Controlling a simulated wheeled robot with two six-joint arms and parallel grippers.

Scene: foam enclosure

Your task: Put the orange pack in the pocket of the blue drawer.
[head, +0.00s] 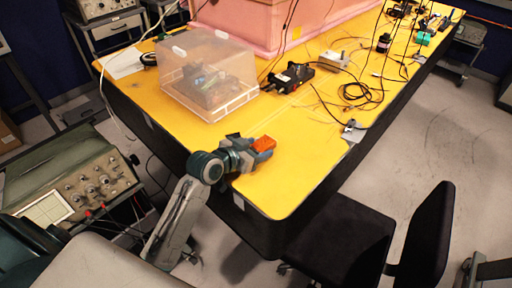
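The orange pack (264,143) is a small bright block near the front corner of the yellow table. My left gripper (256,150) reaches in from the lower left, and the pack sits at its fingertips, between blue-grey finger parts. The fingers appear shut on it. I cannot tell whether the pack touches the tabletop. My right gripper is not in view. I cannot make out a blue drawer with a pocket in the head view.
The yellow table (300,185) is bare around the gripper. A clear plastic box (207,75) stands behind it. A black device (291,77) and cables lie farther back by a pink foam block (240,27). A black chair (340,235) stands at the front edge.

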